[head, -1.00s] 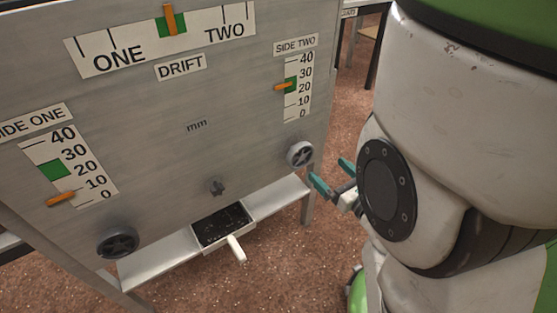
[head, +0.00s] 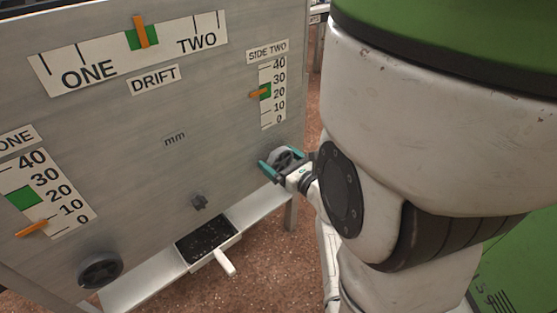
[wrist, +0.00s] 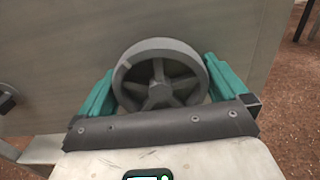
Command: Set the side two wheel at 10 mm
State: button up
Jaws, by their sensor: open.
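The side two wheel (head: 284,158) is a grey spoked handwheel at the lower right of the metal panel. In the wrist view the wheel (wrist: 160,78) sits between the two teal fingers of my gripper (wrist: 162,88). My gripper (head: 279,165) is open, one finger on each side of the wheel; I cannot tell whether they touch its rim. The side two scale (head: 272,92) runs from 0 to 40, with a green band near 20. Its orange pointer (head: 259,94) stands at about 20.
The side one scale (head: 45,195) has its orange pointer (head: 31,229) near 10, and its dark wheel (head: 100,270) is below. The drift scale's pointer (head: 141,31) is on green. A small knob (head: 199,202) and a dark tray with a white handle (head: 225,261) are left of my gripper.

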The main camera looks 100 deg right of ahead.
jog(key=shift+w+d, duration=0.1)
jog(key=shift+d, duration=0.1)
jog(key=c, duration=0.6)
jog(key=shift+m, duration=0.3)
